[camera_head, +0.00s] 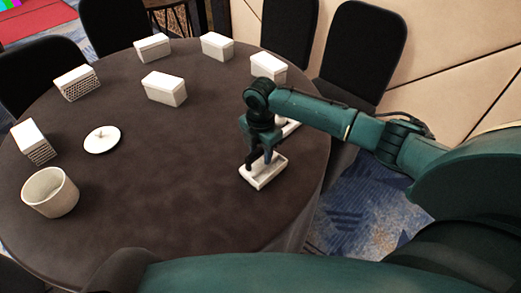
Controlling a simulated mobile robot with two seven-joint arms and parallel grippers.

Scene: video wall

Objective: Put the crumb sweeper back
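A small white rectangular tray-like object (264,176) lies at the right part of the round dark table (190,200); it may be the crumb sweeper or its holder, I cannot tell which. My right gripper (261,160) points down directly over it, its fingertips at or just above its upper side. The fingers hide part of it, and whether something thin is between them is unclear. Another white piece (290,127) shows partly behind my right gripper and forearm. My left gripper is not in view.
Several white lidded boxes (164,88) stand along the far and left sides of the table. A white bucket (50,192) and a white round lid with a knob (102,139) are at the left. Black chairs (362,55) surround the table. The table's middle and front are clear.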

